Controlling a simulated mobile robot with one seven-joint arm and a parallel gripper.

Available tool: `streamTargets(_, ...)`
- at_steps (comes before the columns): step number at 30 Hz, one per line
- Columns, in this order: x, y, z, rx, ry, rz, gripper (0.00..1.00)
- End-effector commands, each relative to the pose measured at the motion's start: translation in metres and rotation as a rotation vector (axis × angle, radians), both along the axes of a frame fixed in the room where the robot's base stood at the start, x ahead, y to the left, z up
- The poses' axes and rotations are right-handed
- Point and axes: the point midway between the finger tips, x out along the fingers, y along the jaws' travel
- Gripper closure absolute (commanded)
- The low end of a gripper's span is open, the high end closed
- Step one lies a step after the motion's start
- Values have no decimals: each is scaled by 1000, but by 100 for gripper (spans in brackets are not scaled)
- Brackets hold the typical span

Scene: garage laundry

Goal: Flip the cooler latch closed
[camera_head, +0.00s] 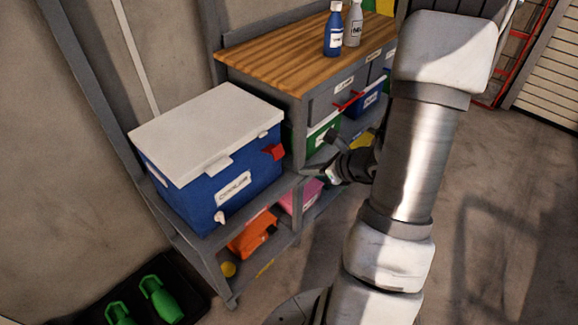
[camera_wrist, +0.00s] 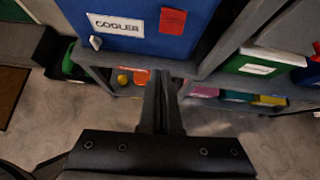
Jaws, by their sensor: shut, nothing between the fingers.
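The cooler (camera_head: 207,185) is a blue box with a white lid (camera_head: 205,125), standing on the grey shelf unit at left. The lid lies down on the box. A white tab (camera_head: 218,166) sits at the lid's front edge, above the COOLER label (camera_head: 233,188). A red piece (camera_head: 273,152) is on the front face, right of the label; it also shows in the wrist view (camera_wrist: 172,20). I cannot tell for certain which part is the latch. My gripper (camera_head: 328,170) is shut and empty, in front and to the right of the cooler, apart from it. Its fingers (camera_wrist: 162,85) point toward the shelf.
A wooden worktop (camera_head: 290,50) with bottles (camera_head: 334,30) stands right of the cooler, above drawers and coloured bins. The shelf edge (camera_head: 285,188) runs below the cooler, with orange (camera_head: 252,235) and pink items underneath. Open floor (camera_head: 490,230) lies to the right.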

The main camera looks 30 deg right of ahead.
Motion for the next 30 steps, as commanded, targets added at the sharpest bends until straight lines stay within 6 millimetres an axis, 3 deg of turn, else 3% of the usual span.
streamTargets(3,-2,-7,-13,23,8,-43,100)
streamTargets(17,1,-6,-17,26,9,-47,100)
streamTargets(23,23,2,-38,27,10,-45,100)
streamTargets(30,61,17,-72,27,10,-45,100)
